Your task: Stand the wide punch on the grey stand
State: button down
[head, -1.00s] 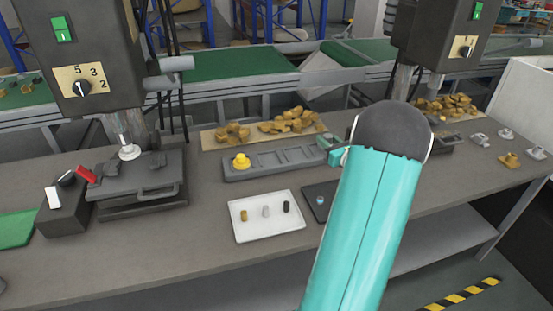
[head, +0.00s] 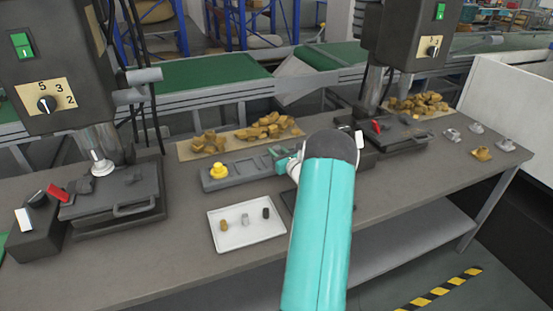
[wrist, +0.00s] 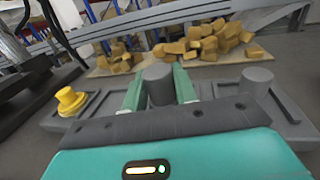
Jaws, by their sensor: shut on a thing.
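The long grey stand (head: 250,177) lies on the bench with shallow recesses along its top. A yellow punch (head: 218,171) stands at its left end; it also shows in the wrist view (wrist: 70,101). My gripper (wrist: 160,92) is shut on a wide grey cylinder (wrist: 157,82), seemingly the wide punch, upright between its teal fingers. In the head view my gripper (head: 284,158) is at the stand's right end. The held punch's lower end is hidden, so contact with the stand cannot be told. Another grey cylinder (wrist: 256,82) shows to the right in the wrist view.
A white tray (head: 250,237) with three small cylinders lies in front of the stand. Brass pieces (head: 270,125) lie behind it. Dark presses stand left (head: 120,190) and right (head: 405,140).

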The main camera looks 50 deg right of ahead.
jog(key=shift+w+f, duration=0.15)
jog(key=shift+f, duration=1.4)
jog(key=shift+f, duration=0.15)
jog(key=c, duration=1.1)
grip_release()
